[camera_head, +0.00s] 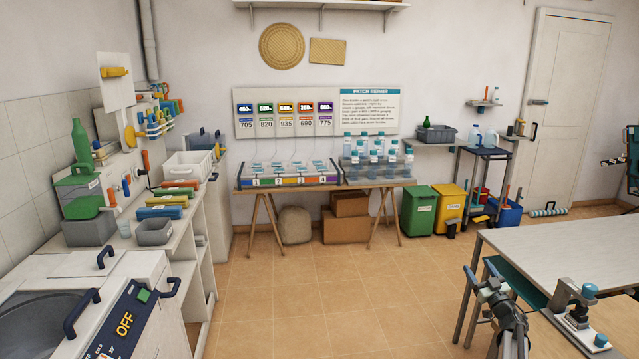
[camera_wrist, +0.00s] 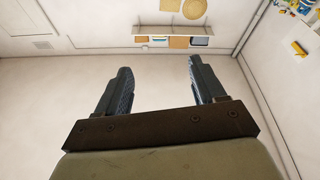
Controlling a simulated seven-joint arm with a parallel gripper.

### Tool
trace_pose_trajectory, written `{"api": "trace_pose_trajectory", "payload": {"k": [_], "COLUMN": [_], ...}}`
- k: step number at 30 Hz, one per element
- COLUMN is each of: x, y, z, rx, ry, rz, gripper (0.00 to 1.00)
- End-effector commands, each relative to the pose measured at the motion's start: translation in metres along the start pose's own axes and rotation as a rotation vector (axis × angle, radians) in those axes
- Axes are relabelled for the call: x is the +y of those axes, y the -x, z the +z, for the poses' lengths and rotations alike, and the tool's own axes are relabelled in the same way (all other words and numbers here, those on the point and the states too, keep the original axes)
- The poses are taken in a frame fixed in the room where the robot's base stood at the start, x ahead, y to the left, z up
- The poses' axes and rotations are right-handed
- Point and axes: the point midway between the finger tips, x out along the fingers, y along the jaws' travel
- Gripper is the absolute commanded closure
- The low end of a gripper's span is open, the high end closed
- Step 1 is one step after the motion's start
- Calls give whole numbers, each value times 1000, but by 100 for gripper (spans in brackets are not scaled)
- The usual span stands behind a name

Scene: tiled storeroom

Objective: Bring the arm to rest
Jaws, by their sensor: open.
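My gripper (camera_head: 481,272) is at the lower right of the head view, beside the left edge of the wooden-topped table (camera_head: 545,247). It points away from the camera, into the room. In the wrist view the two dark fingers of my gripper (camera_wrist: 159,70) stand apart with nothing between them. The wrist view appears upside down, with the upper wall and ceiling beyond the fingers. The task names no object.
A teal-topped stool (camera_head: 515,285) and a clamp-like device (camera_head: 578,300) on the table are close to my arm. A machine marked OFF (camera_head: 125,322) stands at the lower left. Green (camera_head: 419,210) and yellow (camera_head: 449,205) bins stand farther back. The middle floor is clear.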

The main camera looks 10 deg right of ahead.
Motion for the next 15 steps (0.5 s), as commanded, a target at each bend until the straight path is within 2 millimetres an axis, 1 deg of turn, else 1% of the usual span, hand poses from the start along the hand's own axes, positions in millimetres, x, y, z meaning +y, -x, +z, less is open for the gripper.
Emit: {"api": "trace_pose_trajectory", "payload": {"k": [1,5,6,8,9,11,12,14,15], "x": [-20,-61,-76,-99,-114,-137,-153,-176,-192], "y": [6,22,29,43,53,70,82,102,117], "z": [19,70,87,113,129,152,166,187,200], "rx": [-46,-185,-238,-322,-380,-468,-526,-615,-676], "ry": [-18,-55,-67,-84,-94,-107,-115,-125,-131], "rz": [39,142,170,211,234,263,278,296,306], "gripper": [31,31,31,31,31,31,31,31,31]}}
